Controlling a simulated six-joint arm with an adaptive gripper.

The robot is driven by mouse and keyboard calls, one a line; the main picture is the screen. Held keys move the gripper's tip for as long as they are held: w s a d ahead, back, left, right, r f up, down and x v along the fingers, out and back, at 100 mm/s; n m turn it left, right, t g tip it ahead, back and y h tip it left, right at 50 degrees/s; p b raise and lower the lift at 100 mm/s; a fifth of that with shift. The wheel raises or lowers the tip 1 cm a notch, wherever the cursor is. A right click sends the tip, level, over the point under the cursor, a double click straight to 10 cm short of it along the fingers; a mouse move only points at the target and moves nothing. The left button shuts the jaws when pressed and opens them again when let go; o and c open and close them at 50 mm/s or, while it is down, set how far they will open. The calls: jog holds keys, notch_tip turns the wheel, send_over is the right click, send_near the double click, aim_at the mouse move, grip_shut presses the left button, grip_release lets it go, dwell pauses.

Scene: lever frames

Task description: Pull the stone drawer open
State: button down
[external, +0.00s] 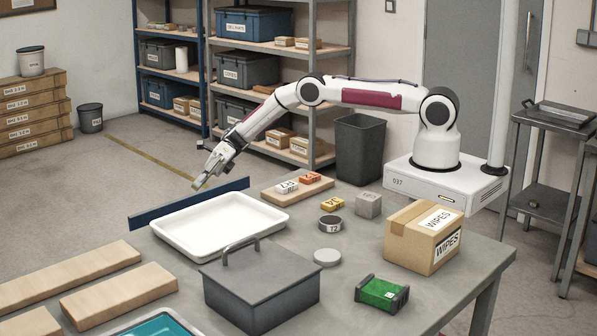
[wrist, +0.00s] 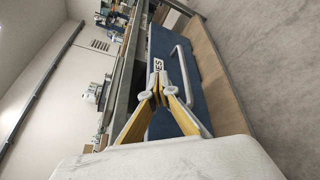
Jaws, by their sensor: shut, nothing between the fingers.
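A blue drawer front (wrist: 163,48) with a pale bar handle (wrist: 189,68) fills the middle of the wrist view. Its white label (wrist: 158,65) is partly covered by my fingers; only the ending "NES" reads. In the external view a dark blue panel (external: 185,205) stands along the table's far edge and appears to be the same front; its handle is hidden there. My gripper (wrist: 160,78) is shut and empty, with its fingertips in front of the label, beside the handle and not around it. In the external view my gripper (external: 199,185) is above and beyond the panel.
A white tray (external: 165,240) lies on the table near the panel. A grey box (external: 262,300) with a top handle, a WIPES carton (external: 410,243), wooden planks (external: 118,293) and small items crowd the table (external: 455,275). Shelves (external: 310,150) stand behind; open floor lies beyond the panel.

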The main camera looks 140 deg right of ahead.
jog(key=shift+n+y, duration=0.5)
jog(key=shift+n, duration=0.1)
jog(key=w+a+r, duration=0.2)
jog(key=w+r, duration=0.1)
jog(key=w+a+r, duration=0.2)
jog(key=w+r, duration=0.1)
jog(key=w+a+r, duration=0.2)
jog(key=w+r, duration=0.1)
jog(key=shift+a, duration=0.25)
jog(key=w+a+r+m+g+h, duration=0.1)
jog(key=w+a+r+m+h, duration=0.45)
jog(key=w+h, duration=0.3)
jog(key=s+f+m+g+h, duration=0.1)
jog(key=s+f+g, duration=0.3)
jog(key=s, duration=0.5)
jog(key=s+a+f+m+g+h, duration=0.1)
jog(key=s+f+m+g, duration=0.3)
jog(key=s, duration=0.5)
jog(key=s+f+m+g+h, duration=0.1)
jog(key=s+f+g, duration=0.3)
jog(key=s, duration=0.5)
jog(key=shift+s+a+m+g, duration=0.15)
jog(key=shift+a+m+g, duration=0.05)
jog(key=shift+m+g, duration=0.5)
jog(key=shift+d+f, duration=0.1)
jog(key=shift+f, duration=0.1)
jog(key=shift+x, duration=4.85)
